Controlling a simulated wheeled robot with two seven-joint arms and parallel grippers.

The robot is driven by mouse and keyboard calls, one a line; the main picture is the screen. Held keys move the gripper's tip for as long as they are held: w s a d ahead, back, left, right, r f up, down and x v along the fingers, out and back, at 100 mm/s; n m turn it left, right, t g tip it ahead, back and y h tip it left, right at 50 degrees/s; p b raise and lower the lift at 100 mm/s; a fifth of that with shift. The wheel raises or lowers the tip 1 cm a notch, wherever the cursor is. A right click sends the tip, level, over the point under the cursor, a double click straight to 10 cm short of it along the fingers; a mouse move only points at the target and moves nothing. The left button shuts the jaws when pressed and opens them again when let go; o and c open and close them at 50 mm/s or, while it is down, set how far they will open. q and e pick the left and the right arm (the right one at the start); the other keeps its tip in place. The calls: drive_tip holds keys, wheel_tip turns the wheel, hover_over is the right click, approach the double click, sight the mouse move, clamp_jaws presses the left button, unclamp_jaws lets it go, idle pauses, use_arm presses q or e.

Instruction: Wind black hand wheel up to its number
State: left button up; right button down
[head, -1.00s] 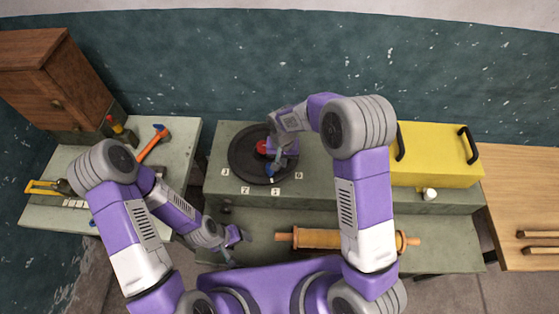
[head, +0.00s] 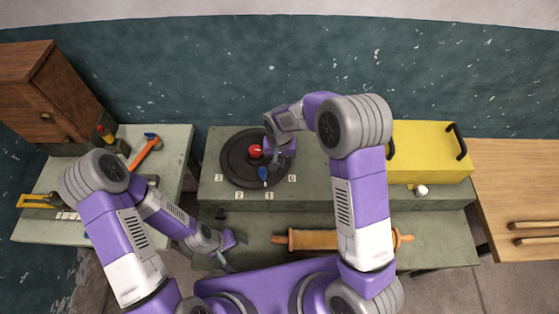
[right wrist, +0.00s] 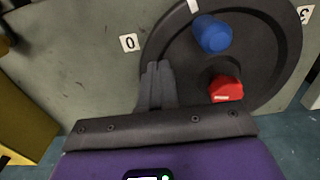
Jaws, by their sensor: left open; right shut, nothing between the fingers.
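The black hand wheel (head: 233,168) lies flat on the grey-green bench, with a red piece (head: 255,151) near its middle and a blue knob (head: 264,173) towards its front rim. Number cards 3 (head: 219,178), 2 (head: 239,195), 1 (head: 269,195) and 0 (head: 292,179) run around its front. The knob is nearest card 1. My right gripper (head: 274,163) is shut and empty over the wheel's right part. In the right wrist view its fingers (right wrist: 157,85) are apart from the blue knob (right wrist: 212,34). My left gripper (head: 238,252) is open and empty over the bench's lower front.
A yellow box (head: 430,150) with black handles stands right of my right arm. A rolling pin (head: 310,240) lies on the lower front level. A side table (head: 180,150) at left holds a hammer (head: 146,150) and other tools. A wooden table (head: 515,185) is at far right.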

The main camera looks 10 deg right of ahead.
use_arm(q)
wheel_tip(320, 180, up, 4)
drive_tip(key=p, duration=0.4)
drive_tip(key=shift+r, duration=0.15)
use_arm(e)
wheel_tip(320, 180, up, 7)
drive_tip(key=shift+f, duration=0.2)
use_arm(q)
drive_tip(key=shift+s, duration=0.1)
use_arm(e)
drive_tip(key=shift+s+f, duration=0.1)
